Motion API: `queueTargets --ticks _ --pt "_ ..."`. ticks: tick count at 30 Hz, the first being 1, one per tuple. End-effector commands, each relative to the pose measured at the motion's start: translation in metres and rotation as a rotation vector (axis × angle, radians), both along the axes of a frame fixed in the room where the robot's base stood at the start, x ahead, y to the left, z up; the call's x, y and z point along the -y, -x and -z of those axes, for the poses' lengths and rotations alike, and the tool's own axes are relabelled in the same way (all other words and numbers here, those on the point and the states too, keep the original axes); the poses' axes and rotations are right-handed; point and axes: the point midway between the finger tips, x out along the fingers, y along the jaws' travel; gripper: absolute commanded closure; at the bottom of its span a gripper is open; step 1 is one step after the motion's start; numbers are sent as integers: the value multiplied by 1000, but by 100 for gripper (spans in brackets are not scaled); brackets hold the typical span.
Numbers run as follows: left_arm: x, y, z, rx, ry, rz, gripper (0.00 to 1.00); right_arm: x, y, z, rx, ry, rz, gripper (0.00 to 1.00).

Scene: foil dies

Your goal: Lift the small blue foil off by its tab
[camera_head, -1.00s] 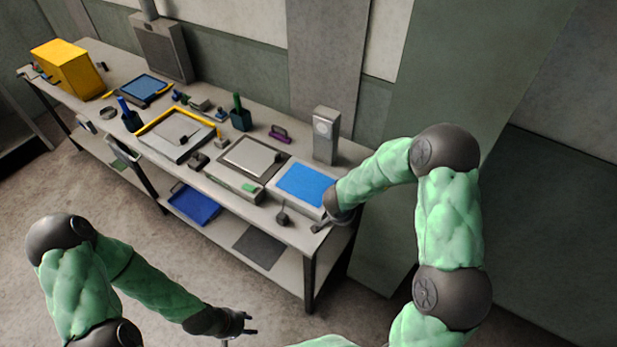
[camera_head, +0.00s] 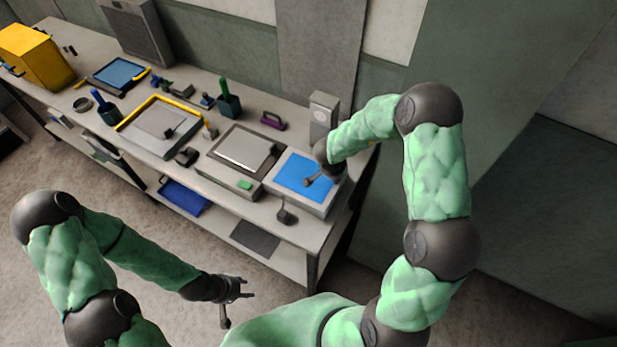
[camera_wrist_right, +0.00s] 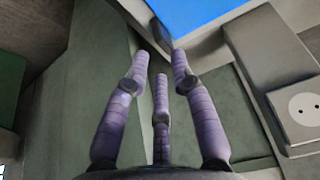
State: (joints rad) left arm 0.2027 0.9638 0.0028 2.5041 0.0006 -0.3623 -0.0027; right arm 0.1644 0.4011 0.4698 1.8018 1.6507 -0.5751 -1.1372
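A blue foil (camera_head: 298,176) covers the grey die at the right end of the bench; its corner also shows in the wrist view (camera_wrist_right: 200,12). A smaller-looking blue foil (camera_head: 119,72) lies in a dark frame at the far left. My right gripper (camera_head: 312,180) is over the right-hand foil, partly hidden by its wrist. In the wrist view its purple fingers (camera_wrist_right: 160,60) are apart, with a dark grey piece (camera_wrist_right: 159,33) just beyond the tips; I cannot tell if they touch it. My left gripper (camera_head: 247,287) is open and empty, away from the bench.
Between them are a yellow-edged die (camera_head: 140,135) and a grey die (camera_head: 238,180). A grey post (camera_head: 322,112) stands behind the right-hand foil. A dark knobbed piece (camera_head: 285,216) is at the front edge. A yellow box (camera_head: 32,58) stands far left.

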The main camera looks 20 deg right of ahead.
Motion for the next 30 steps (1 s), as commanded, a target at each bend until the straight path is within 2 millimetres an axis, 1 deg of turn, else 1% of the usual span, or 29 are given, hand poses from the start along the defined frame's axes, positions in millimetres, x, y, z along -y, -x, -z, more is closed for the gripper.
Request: queueTargets --ticks 1,5,8,15,18,24,25,26,27,30 --pt "0 0 3 0 0 0 60 2 -1 7 0 0 1 75" --pt "0 -1 4 1 0 0 60 3 -3 12 1 0 0 75" --pt "0 -1 8 1 0 0 60 5 -3 20 0 0 1 75" --pt "0 -1 19 1 0 0 60 12 -8 53 -1 -1 0 75" --pt "0 -1 20 1 0 0 60 15 -11 59 1 0 0 75" --pt "0 -1 19 1 0 0 60 15 -11 58 1 0 0 75" --pt "0 -1 19 1 0 0 60 15 -11 58 1 0 0 81" --pt "0 -1 19 1 0 0 60 15 -11 58 1 0 0 89" --pt "0 -1 19 1 0 0 60 15 -11 58 1 0 0 100" --pt "0 -1 19 1 0 0 60 15 -11 58 1 0 0 100"
